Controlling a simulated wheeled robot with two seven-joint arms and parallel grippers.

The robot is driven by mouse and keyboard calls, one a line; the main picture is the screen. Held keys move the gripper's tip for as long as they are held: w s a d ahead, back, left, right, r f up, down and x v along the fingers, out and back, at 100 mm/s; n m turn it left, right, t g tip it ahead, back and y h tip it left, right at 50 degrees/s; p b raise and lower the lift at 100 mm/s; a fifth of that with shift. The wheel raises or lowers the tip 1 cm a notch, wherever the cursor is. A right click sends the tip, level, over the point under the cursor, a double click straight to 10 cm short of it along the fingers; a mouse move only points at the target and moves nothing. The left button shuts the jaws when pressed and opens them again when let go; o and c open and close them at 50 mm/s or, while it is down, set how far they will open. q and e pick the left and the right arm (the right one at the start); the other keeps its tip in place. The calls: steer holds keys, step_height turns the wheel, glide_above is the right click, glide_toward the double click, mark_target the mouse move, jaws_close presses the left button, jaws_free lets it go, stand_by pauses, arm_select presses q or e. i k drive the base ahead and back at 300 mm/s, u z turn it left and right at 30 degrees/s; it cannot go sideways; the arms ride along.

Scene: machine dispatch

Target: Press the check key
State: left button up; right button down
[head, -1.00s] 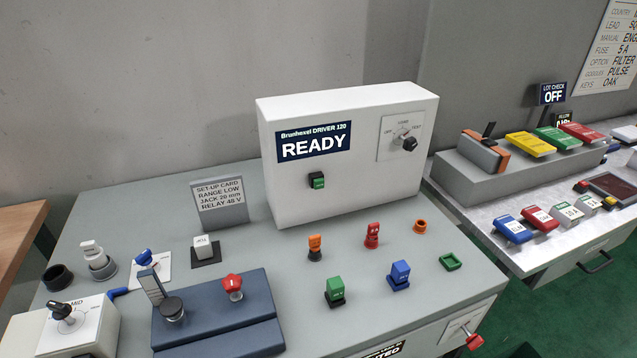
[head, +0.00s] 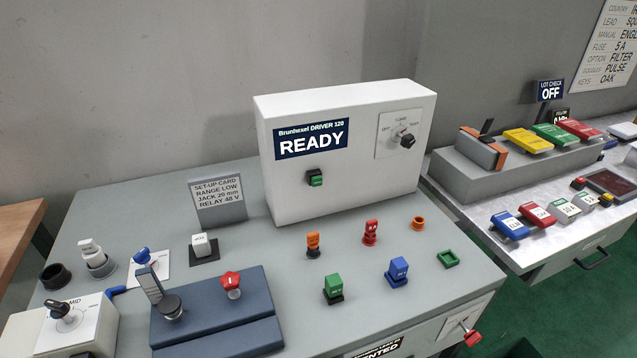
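A small sign reading LOT CHECK OFF (head: 549,90) stands at the back of the right bench. A green key (head: 316,180) is on the front of the white machine, whose display (head: 311,141) reads READY. I cannot tell which key is the check key. Neither gripper is in view.
The white machine (head: 400,180) stands on the grey bench. Orange, red, green and blue pieces (head: 398,271) stand before it. A dark blue fixture with a red knob (head: 231,282) and a white box with a knob (head: 62,312) are at front left. A gap separates the benches.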

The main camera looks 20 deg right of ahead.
mark_target(317, 181)
steer(key=u, duration=1.1)
steer(key=k, duration=0.9)
steer(key=z, duration=0.9)
steer(key=i, duration=0.5)
steer(key=z, duration=0.05)
